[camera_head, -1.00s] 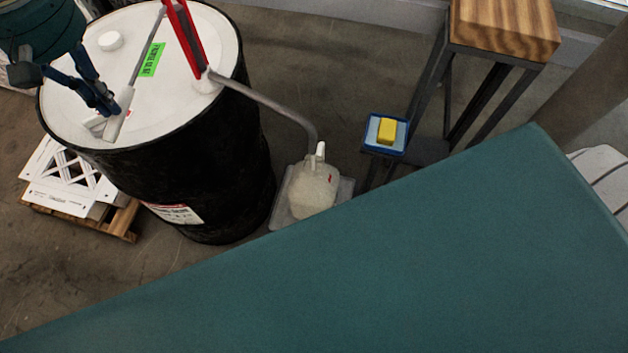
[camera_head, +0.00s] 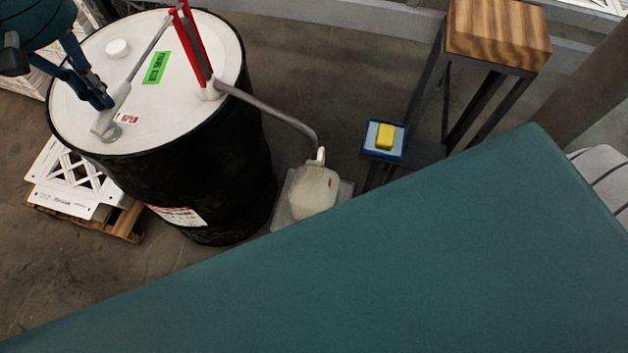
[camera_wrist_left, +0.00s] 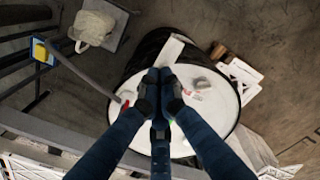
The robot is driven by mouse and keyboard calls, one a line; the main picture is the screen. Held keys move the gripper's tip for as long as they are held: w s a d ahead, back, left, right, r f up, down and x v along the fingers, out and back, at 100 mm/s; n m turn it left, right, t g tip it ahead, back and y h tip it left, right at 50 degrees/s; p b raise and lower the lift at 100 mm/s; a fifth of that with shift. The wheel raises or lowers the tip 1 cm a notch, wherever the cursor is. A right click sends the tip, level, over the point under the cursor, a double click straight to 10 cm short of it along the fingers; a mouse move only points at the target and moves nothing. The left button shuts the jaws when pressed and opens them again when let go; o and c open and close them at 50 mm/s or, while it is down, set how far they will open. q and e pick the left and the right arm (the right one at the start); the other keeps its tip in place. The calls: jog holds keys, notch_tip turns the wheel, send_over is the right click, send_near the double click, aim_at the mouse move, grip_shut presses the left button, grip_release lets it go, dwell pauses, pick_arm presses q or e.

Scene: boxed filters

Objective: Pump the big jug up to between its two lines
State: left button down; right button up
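The big jug (camera_head: 315,191) is whitish and translucent, with a small red mark. It stands in a pale tray on the floor, right of the drum, under the spout pipe (camera_head: 268,104); its lines and fill level are too small to tell. The red hand pump (camera_head: 193,45) stands on the drum's white lid. Its lever (camera_head: 146,58) slopes down left to a pale grip (camera_head: 112,117). My left gripper (camera_head: 105,100) is at this grip; in the left wrist view its fingers (camera_wrist_left: 161,88) are close together, apparently shut on the grip (camera_wrist_left: 167,50). My right gripper is out of view.
The black drum (camera_head: 215,165) has a white cap (camera_head: 117,48) and a green label (camera_head: 156,68) on its lid. A wooden-topped stand (camera_head: 499,36) and a blue tray with a yellow block (camera_head: 385,136) are at right. A large teal surface (camera_head: 400,260) fills the foreground.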

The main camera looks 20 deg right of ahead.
pick_arm(q)
notch_tip(320, 180, up, 10)
jog(key=p, duration=0.6)
jog(key=shift+w+f, duration=0.15)
jog(key=shift+w, duration=0.05)
jog(key=shift+d, duration=0.1)
dwell(0.5)
jog(key=shift+d+f+n, duration=0.1)
jog(key=shift+f+n, duration=0.4)
jog(key=shift+n, duration=2.5)
jog(key=shift+a+f+n, duration=0.1)
jog(key=shift+f+n, duration=0.4)
jog(key=shift+n, duration=2.5)
jog(key=shift+d+f+n, duration=0.1)
jog(key=shift+f+n, duration=0.4)
jog(key=shift+n, duration=2.5)
jog(key=shift+b, duration=0.3)
jog(key=shift+f+b, duration=0.9)
jog(key=shift+f, duration=0.2)
